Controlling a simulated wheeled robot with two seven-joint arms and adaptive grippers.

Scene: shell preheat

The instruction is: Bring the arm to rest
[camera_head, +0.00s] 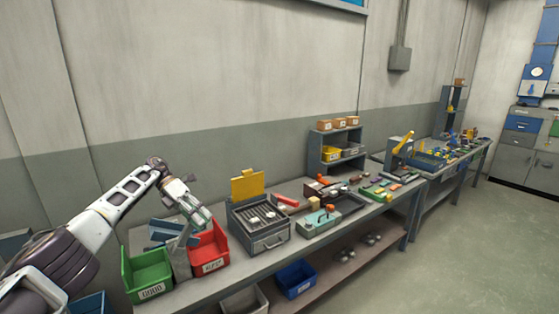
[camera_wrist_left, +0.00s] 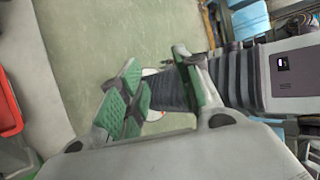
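My left arm comes in from the left in the head view, raised above the near end of the workbench (camera_head: 290,238). My left gripper (camera_head: 203,212) hangs down close to the red bin (camera_head: 208,262); I cannot tell whether it touches it. In the left wrist view, my left gripper (camera_wrist_left: 160,88) has its green-padded fingers apart, with no object held between them. Floor and dark ribbed parts of my body show behind the fingers. My right gripper is in neither view.
A green bin (camera_head: 148,275) stands left of the red bin. A grey heater-like box (camera_head: 262,232) with a raised yellow lid is to the right, then a teal case (camera_head: 318,222). A blue bin (camera_head: 296,279) sits on the lower shelf. Floor at right is clear.

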